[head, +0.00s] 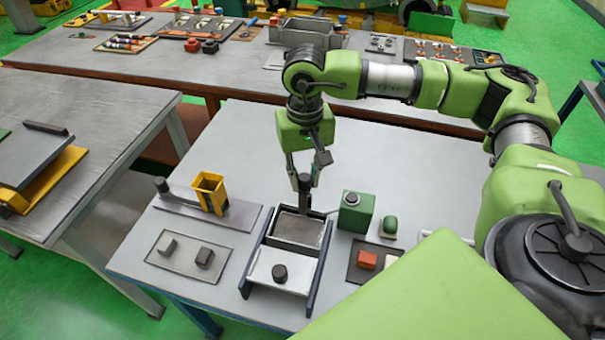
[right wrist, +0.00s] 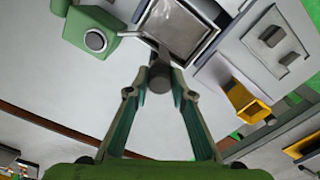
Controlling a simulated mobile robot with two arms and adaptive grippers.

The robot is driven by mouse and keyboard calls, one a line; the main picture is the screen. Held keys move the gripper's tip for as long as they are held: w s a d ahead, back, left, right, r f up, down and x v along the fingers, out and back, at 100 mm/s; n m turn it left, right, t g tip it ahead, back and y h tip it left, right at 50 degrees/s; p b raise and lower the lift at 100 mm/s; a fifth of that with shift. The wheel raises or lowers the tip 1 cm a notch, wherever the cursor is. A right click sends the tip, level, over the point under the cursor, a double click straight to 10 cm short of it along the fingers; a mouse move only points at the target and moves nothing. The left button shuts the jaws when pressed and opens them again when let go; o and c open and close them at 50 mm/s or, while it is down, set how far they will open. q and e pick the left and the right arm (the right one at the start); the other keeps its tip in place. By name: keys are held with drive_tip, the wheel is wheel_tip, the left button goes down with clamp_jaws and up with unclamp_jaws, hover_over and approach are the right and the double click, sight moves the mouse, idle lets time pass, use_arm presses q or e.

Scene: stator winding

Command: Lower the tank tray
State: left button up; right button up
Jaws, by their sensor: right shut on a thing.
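The tank tray (head: 297,229) is a grey rectangular tray with a dark rim, set between two dark side rails near the middle of the table. It also shows in the right wrist view (right wrist: 181,27). My right gripper (head: 302,182) points down at the tray's far edge. It is shut on a dark upright cylindrical handle (right wrist: 160,76). A thin grey bar (right wrist: 150,40) shows by the handle. Whether the tray's underside touches anything is hidden. My left gripper is in neither view.
A white plate with a dark knob (head: 280,272) lies in front of the tray. A green box (head: 355,211) stands right of it, a yellow holder (head: 210,190) left. A flat plate with two grey blocks (head: 188,255) lies front left. The table behind the gripper is clear.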

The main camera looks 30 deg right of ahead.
drive_tip(key=shift+f+b, duration=1.4)
drive_tip(key=shift+f, duration=0.25)
drive_tip(key=o, duration=0.8)
drive_tip(key=shift+r, duration=0.1)
drive_tip(key=shift+r, duration=0.1)
drive_tip(key=shift+r+p, duration=1.45)
drive_tip(key=shift+r, duration=1.5)
drive_tip(key=shift+f, duration=0.1)
